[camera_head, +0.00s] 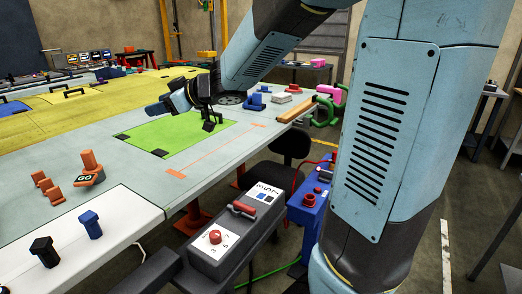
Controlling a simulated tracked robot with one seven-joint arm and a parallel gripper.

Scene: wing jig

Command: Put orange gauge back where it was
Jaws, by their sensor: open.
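An orange gauge (88,162) sits at the left part of the light worktable, by a dark round "GO" mark (85,178) on an orange and grey piece. Several smaller orange blocks (48,186) stand just left of it; I cannot tell if they are gauges too. My gripper (209,125) is open, its dark fingers pointing down over the right part of the green mat (150,137). Nothing shows between the fingers. It is well to the right of the orange gauge and apart from it. Whether the fingertips touch the mat is unclear.
A blue block (90,224) and a black block (44,251) stand on the white front panel (75,238). Blue pieces (254,101) and a white block (288,97) lie beyond my gripper. A control box (230,235) stands before the table. The grey tabletop between mat and gauge is clear.

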